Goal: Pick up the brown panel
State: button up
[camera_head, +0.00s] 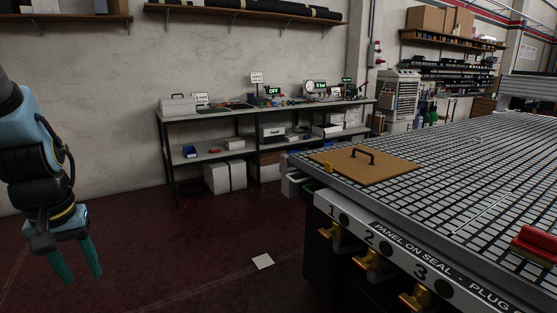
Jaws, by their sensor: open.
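The brown panel (381,170) lies flat on the near left corner of the vacuum grid table (455,152). A black arched handle (357,153) stands on top of the panel. My gripper (77,277) hangs at the far left of the view, with two green fingers pointing down and apart. It is open and empty, over the floor and well away from the panel and the table.
A red object (536,243) sits on the table's near edge at the right. Yellow valves (368,260) stick out from the table's front below numbers. A workbench (262,109) stands along the back wall.

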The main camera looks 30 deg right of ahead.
aim_at(364, 165)
jog(key=i+l+z, duration=0.2)
jog(key=i+l, duration=0.15)
jog(key=i+l+z, duration=0.25)
jog(key=i+l, duration=0.15)
jog(key=l, duration=0.15)
jog(key=i+l+z, duration=0.2)
jog(key=i, duration=0.25)
jog(key=i+l+z, duration=0.2)
jog(key=i+l, duration=0.2)
jog(key=i+l+z, duration=0.25)
jog(key=i, duration=0.25)
jog(key=j, duration=0.1)
